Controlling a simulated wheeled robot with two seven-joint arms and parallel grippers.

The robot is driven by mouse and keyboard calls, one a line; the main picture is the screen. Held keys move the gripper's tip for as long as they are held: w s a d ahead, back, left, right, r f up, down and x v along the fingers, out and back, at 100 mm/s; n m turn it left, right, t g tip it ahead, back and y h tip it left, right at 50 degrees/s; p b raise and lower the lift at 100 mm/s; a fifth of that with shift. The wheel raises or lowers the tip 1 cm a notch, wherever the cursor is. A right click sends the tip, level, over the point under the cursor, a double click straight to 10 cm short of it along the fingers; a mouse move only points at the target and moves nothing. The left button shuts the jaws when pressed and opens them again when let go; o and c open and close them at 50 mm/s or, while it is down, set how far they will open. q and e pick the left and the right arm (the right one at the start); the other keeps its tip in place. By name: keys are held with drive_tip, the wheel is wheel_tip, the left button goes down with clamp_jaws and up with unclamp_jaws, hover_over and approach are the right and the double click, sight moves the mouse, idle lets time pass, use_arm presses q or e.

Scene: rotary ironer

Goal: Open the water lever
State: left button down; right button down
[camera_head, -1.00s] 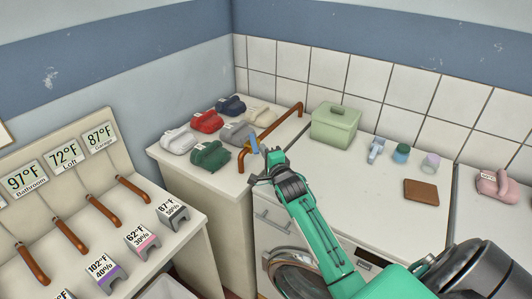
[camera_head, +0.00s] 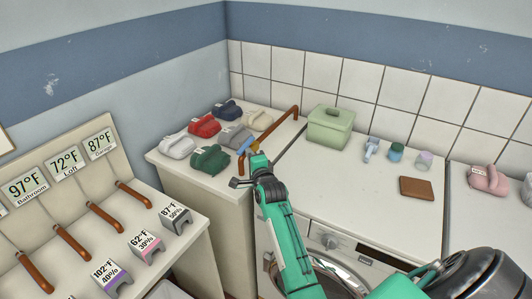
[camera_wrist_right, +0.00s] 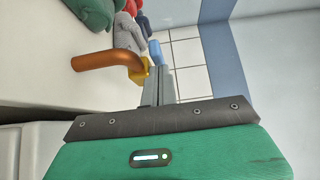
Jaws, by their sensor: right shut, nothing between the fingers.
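The water lever is a blue handle (camera_head: 254,145) on a brass valve of a copper pipe (camera_head: 284,122), at the counter's front right corner. In the wrist view, the blue handle (camera_wrist_right: 154,51) shows just beyond the fingertips, with the brass valve (camera_wrist_right: 141,76) left of them. My right gripper (camera_head: 257,158) is shut with nothing in it, close to the handle and valve. It also shows in the wrist view (camera_wrist_right: 161,78). Whether the fingers touch the handle I cannot tell. My left gripper is not in view.
A pale green box (camera_head: 330,128), small bottles and a brown block (camera_head: 416,188) stand on the right counter. A washing machine (camera_head: 345,250) is below. A sloped panel with copper handles is at left.

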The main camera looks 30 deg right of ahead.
drive_tip(key=shift+w+a+r, duration=0.15)
drive_tip(key=shift+w+a, duration=0.25)
drive_tip(key=shift+a, duration=0.3)
